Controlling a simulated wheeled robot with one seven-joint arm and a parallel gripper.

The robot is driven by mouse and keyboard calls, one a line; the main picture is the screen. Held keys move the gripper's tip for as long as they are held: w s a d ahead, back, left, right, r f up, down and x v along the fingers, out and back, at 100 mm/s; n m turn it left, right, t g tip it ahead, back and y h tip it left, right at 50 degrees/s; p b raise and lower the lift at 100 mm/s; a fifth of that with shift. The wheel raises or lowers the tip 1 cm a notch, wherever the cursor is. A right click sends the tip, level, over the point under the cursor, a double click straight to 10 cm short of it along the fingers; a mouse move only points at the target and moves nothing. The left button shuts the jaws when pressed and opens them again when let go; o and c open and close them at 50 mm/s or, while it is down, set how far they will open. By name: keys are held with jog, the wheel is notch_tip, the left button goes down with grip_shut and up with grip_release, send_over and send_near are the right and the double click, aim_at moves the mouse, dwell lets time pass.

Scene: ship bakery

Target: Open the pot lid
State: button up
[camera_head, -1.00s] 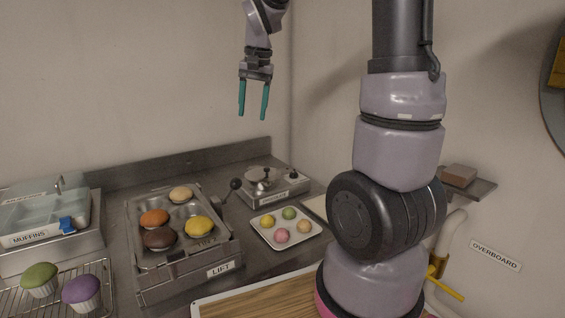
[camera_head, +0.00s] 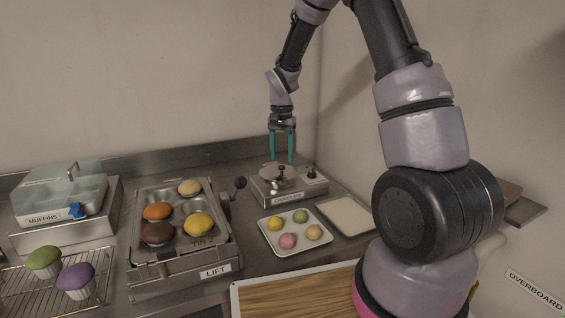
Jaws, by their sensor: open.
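The pot is set in a metal unit (camera_head: 301,193) labelled chocolate, at the back of the counter near the corner. Its round metal lid (camera_head: 270,172) lies on top, with a dark upright knob (camera_head: 281,172). My gripper (camera_head: 282,162) points straight down with its two teal fingers apart. The fingertips are at or just above the lid, one on each side of the knob in the picture. I cannot tell whether they touch anything. The gripper is empty.
A tray (camera_head: 268,241) with several coloured round sweets stands in front of the pot unit, with a pale flat tray (camera_head: 346,216) to its right. A muffin case (camera_head: 57,195) stands far left.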

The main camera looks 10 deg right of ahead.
aim_at(282, 166)
jog(key=shift+f, duration=1.5)
grip_shut()
dwell(0.4)
